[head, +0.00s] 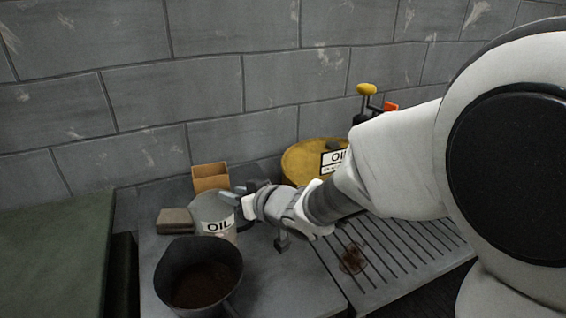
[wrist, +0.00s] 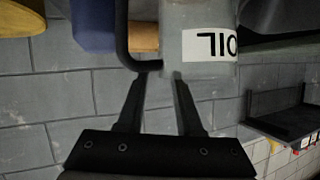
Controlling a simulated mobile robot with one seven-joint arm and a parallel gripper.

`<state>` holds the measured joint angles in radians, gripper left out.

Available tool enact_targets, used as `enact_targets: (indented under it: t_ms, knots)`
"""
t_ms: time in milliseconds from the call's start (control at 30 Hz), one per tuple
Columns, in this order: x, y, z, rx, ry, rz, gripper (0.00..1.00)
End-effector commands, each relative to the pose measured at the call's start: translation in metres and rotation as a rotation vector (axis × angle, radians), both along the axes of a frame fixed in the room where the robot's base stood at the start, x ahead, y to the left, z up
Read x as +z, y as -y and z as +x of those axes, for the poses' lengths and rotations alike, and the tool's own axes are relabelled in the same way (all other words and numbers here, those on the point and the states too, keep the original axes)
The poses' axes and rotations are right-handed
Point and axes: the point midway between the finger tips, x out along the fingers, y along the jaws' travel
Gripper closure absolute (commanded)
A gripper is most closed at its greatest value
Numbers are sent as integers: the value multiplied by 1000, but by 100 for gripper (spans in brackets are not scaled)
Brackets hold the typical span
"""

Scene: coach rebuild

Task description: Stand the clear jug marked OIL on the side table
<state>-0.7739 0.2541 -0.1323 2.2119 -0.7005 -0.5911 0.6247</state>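The clear, greyish jug marked OIL (head: 212,212) stands upright on the grey worktop, left of my gripper in the head view. In the wrist view the jug (wrist: 205,60) appears upside down, with its black handle (wrist: 122,35) on the left. My gripper (head: 238,194) is at the jug's upper right side. In the wrist view its two fingers (wrist: 162,76) are apart, with the end of the handle by the jug wall between or just beyond their tips. I cannot tell whether they touch it. A green-topped surface (head: 50,255) at the left may be the side table.
A dark pan with brown contents (head: 198,255) sits close in front of the jug. A brown block (head: 175,221) and an open wooden box (head: 210,178) stand beside and behind it. A yellow OIL drum (head: 305,158) is behind my arm. A stained ribbed drainer (head: 400,262) lies right.

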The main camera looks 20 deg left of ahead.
Motion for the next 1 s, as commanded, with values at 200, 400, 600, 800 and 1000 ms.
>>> enact_targets:
  t_ms: [200, 400, 600, 800, 1000]
  knots:
    - [6, 0, 0, 0, 1, 1, 65]
    - [20, 27, -15, -2, 1, 1, 65]
    - [38, 61, -35, -4, 2, 2, 65]
    - [49, 86, -51, -1, 0, 1, 65]
    - [53, 102, -51, -27, 7, -10, 65]
